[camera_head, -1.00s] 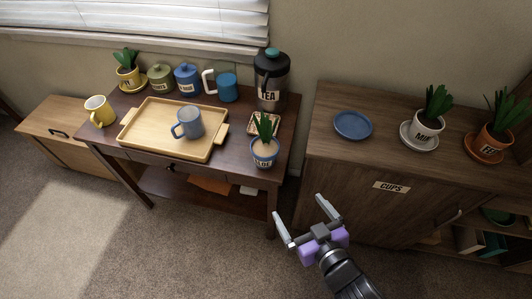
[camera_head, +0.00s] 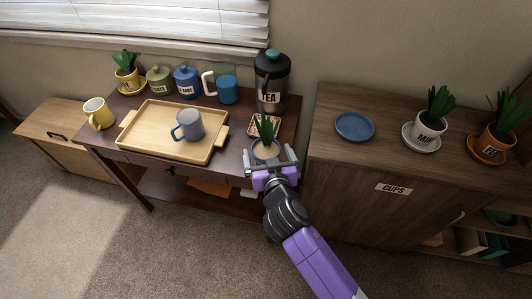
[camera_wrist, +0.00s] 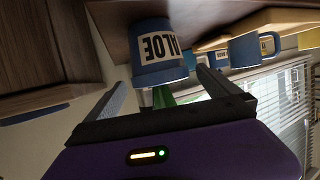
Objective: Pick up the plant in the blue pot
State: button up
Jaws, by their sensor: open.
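The plant in the blue pot (camera_head: 266,146) stands at the front right corner of the dark desk, its green leaves upright. In the wrist view the blue pot (camera_wrist: 157,50) shows large with a white label reading ALOE. My gripper (camera_head: 271,163) is open in front of the pot, with one finger to each side of it in the head view. In the wrist view the fingers (camera_wrist: 166,85) point toward the pot, and the pot lies between their lines. I cannot tell whether they touch it. The gripper hides the pot's lower front in the head view.
A wooden tray (camera_head: 150,144) with a grey-blue mug (camera_head: 188,125) sits left of the pot. A black tea flask (camera_head: 271,82) and a small coaster stand behind it. The cabinet (camera_head: 337,158) with a blue plate (camera_head: 354,127) is close on the right.

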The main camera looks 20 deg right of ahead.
aim_at(265, 148)
jog(key=shift+x, duration=1.55)
jog(key=shift+a, duration=0.1)
jog(key=c, duration=1.8)
jog(key=shift+c, duration=0.4)
jog(key=shift+r, duration=0.15)
